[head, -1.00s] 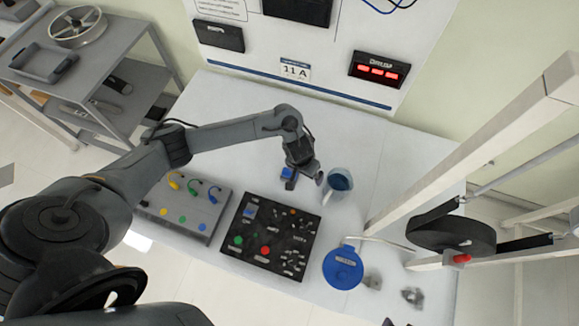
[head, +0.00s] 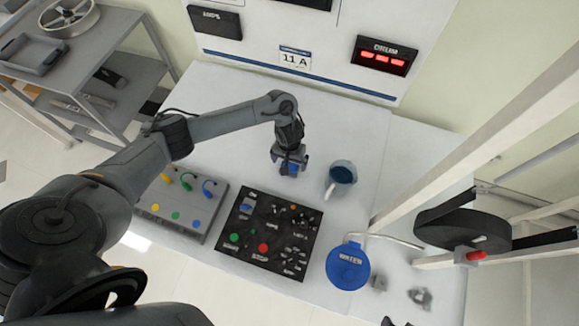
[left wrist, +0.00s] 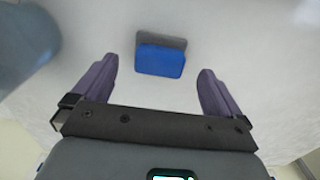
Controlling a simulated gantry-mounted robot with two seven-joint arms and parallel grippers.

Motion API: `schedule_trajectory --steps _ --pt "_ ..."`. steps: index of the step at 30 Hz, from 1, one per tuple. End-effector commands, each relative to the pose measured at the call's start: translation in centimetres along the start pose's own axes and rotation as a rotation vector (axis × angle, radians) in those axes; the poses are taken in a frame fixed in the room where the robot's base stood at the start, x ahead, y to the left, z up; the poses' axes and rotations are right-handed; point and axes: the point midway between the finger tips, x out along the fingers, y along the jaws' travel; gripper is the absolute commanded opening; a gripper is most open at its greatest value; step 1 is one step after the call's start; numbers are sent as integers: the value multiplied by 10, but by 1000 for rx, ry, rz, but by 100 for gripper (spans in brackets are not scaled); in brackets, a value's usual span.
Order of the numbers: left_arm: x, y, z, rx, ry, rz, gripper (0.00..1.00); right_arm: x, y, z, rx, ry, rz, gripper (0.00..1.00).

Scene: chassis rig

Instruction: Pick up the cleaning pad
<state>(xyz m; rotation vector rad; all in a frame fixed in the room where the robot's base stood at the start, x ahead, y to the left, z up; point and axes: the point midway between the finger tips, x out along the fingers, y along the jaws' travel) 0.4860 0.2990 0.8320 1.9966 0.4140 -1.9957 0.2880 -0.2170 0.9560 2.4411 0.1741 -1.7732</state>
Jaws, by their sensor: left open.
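The cleaning pad, a small block with a blue part and a grey part, lies on the white table; in the left wrist view the pad (left wrist: 160,60) shows ahead, between the fingers. In the head view only a blue bit of the pad (head: 292,169) shows, under my left gripper (head: 290,163). My left gripper points down over the pad, its two fingers apart, one to each side of it in the left wrist view (left wrist: 158,72). I see no contact, and the height gap is hard to judge. My right gripper is not in view.
A blue-grey cup (head: 341,178) stands close right of the gripper. A black control panel (head: 268,236) and a grey box with cables (head: 180,210) lie nearer. A blue WATER lid (head: 348,267) and a pale frame (head: 470,140) are at right. The table's back is clear.

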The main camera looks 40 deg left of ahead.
Motion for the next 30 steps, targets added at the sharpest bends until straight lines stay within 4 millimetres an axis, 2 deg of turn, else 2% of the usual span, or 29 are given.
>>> schedule_trajectory --steps 1,6,17,28,30 --pt "11 0 1 0 -3 -1 100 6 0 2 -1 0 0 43" --pt "29 1 1 0 0 -1 100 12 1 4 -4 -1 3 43" --pt "35 0 1 1 1 -1 100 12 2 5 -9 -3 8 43" --pt "35 1 1 1 1 -1 43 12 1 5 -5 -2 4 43" --pt "35 1 1 1 1 -1 41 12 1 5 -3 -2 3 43"
